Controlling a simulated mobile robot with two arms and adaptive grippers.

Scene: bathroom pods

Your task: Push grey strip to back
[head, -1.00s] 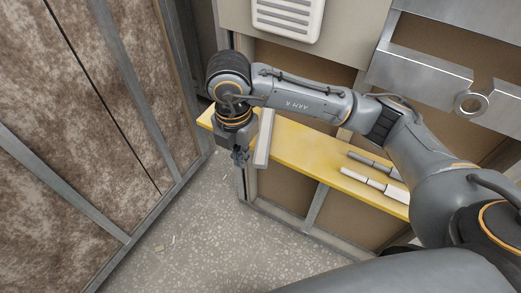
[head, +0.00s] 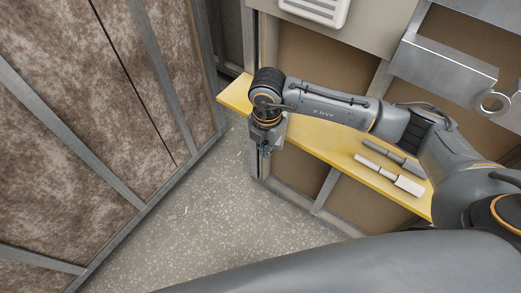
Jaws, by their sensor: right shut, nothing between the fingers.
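The grey strip (head: 283,130) lies across the yellow shelf (head: 325,143) near its left end. Only a small part of it shows beside my right gripper, and the rest is hidden behind the gripper and arm. My right gripper (head: 265,162) points down at the shelf's front edge, just left of the strip's near end. It is shut and empty. I cannot tell whether it touches the strip. My left gripper is not in view.
Two slim tools, one dark grey (head: 390,160) and one with a white handle (head: 408,185), lie on the shelf's right part. A metal bracket (head: 440,72) is above right. A brown panel wall (head: 95,120) stands at left. The speckled floor (head: 220,225) below is mostly clear.

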